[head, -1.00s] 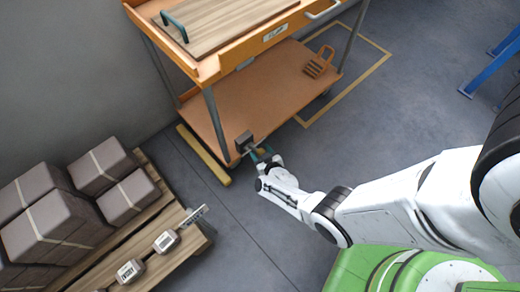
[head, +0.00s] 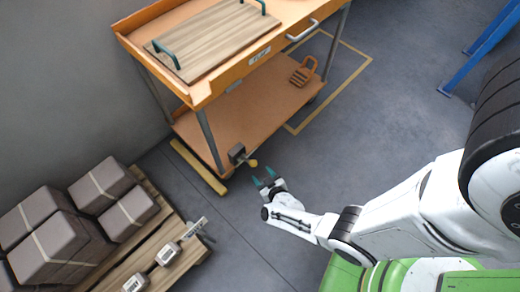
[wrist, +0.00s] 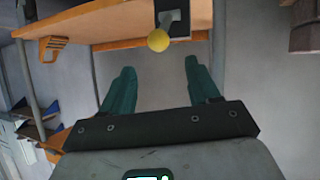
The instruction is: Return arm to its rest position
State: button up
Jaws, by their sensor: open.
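My gripper (head: 265,180) is open and empty over the floor, in front of the orange cart's lower shelf. Its two teal fingers stand apart in the wrist view (wrist: 160,85). A dark block with a yellow knob (head: 252,163) sits at the near corner of the lower shelf, just beyond my fingertips and apart from them. The knob also shows in the wrist view (wrist: 158,40), above the gap between the fingers. My white arm reaches in from the right.
The orange cart (head: 225,75) carries a wooden board with teal handles (head: 210,38) on top. An orange padlock-shaped item (head: 302,73) lies on the lower shelf (head: 255,110). A pallet (head: 165,215) with boxes (head: 65,250) stands at lower left. Floor in the middle is clear.

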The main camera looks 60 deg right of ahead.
dwell(0.3)
jog(key=w+a+r+n+g+y+p, duration=0.1)
jog(key=w+a+r+n+y+p, duration=0.2)
jog(key=a+r+y, duration=0.4)
jog(key=w+a+r+n+g+y+p, duration=0.1)
jog(key=w+a+r+n+y+p, duration=0.15)
jog(key=a+r, duration=0.45)
jog(key=s+d+r+g+h+p, duration=0.1)
jog(key=s+r, duration=0.3)
jog(key=r, duration=0.4)
jog(key=s+d+r+g+p, duration=0.1)
jog(key=s+d+r+g, duration=0.2)
jog(key=s+r, duration=0.2)
jog(key=s+d+r+g+h+p, duration=0.1)
jog(key=s+r+g, duration=0.2)
jog(key=r, duration=0.8)
jog(key=shift+s+d+h+p, duration=0.35)
jog(key=shift+s+d+p, duration=0.05)
jog(key=shift+s, duration=0.7)
